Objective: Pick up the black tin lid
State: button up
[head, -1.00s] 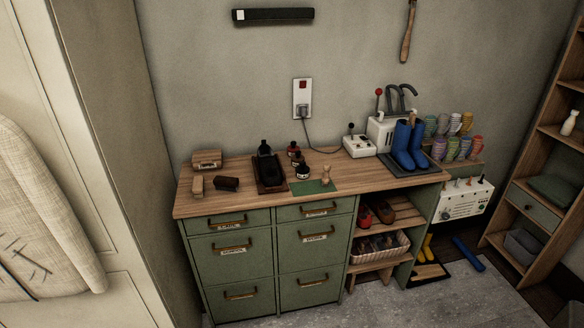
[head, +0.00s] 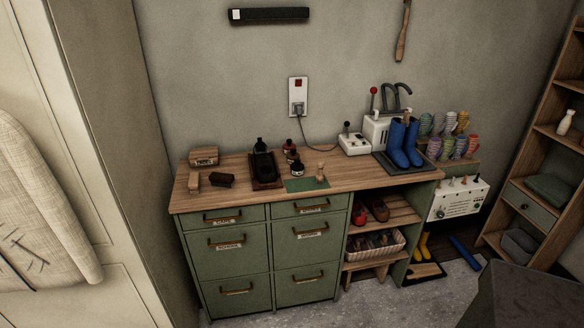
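I cannot single out the black tin lid for certain at this distance. Small dark round containers with some red, looking like tins or jars (head: 297,169), stand on the wooden worktop (head: 345,178), beside a dark tray (head: 266,184). The tray holds a black shoe-like object (head: 263,166), with a dark bottle (head: 260,145) behind it. A small green mat (head: 301,186) lies in front of the containers, with a wooden knobbed tool (head: 320,173) at its right side. My gripper is not in view.
Brushes and a small wooden box (head: 204,155) stand at the worktop's left. Blue boots (head: 404,142) and a white switch box (head: 354,144) stand at its right. A dark flat-topped block (head: 520,298) fills the lower right corner. Grey floor (head: 400,305) shows in front.

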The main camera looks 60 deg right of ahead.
aim_at(297, 166)
jog(key=u, duration=0.15)
jog(key=k, duration=1.3)
jog(key=z, duration=0.6)
jog(key=i, duration=1.1)
jog(key=z, duration=0.05)
